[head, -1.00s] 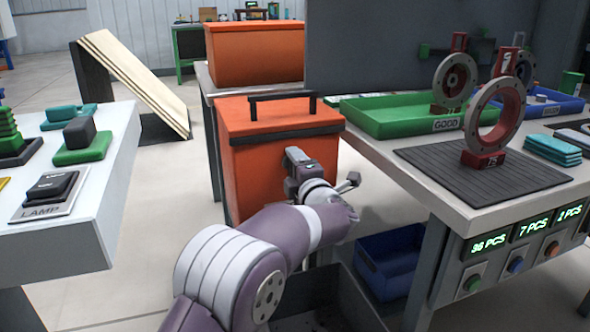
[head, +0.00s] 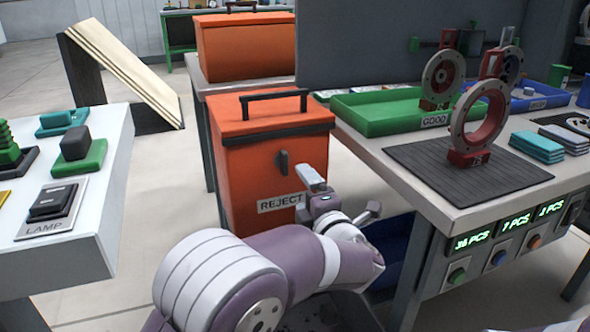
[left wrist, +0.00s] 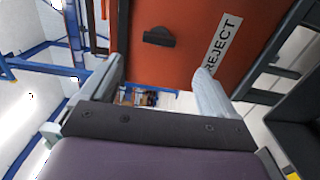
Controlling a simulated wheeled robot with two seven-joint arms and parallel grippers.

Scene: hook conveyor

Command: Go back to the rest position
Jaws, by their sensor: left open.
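My left gripper (head: 340,192) is in front of the orange REJECT box (head: 240,165), low and to the right of its label in the head view. In the left wrist view the two fingers of the gripper (left wrist: 160,88) stand wide apart with nothing between them. The box's front (left wrist: 180,30) with its dark latch and label shows beyond the fingers, with a gap in between. The box's lid looks closed. My right gripper is not in view.
A table at right holds a green GOOD tray (head: 385,117), a dark mat (head: 430,180) and ring parts on red stands (head: 478,125). A blue bin (head: 390,245) is below it, partly hidden by my arm. A white table (head: 75,240) with a LAMP switch stands left.

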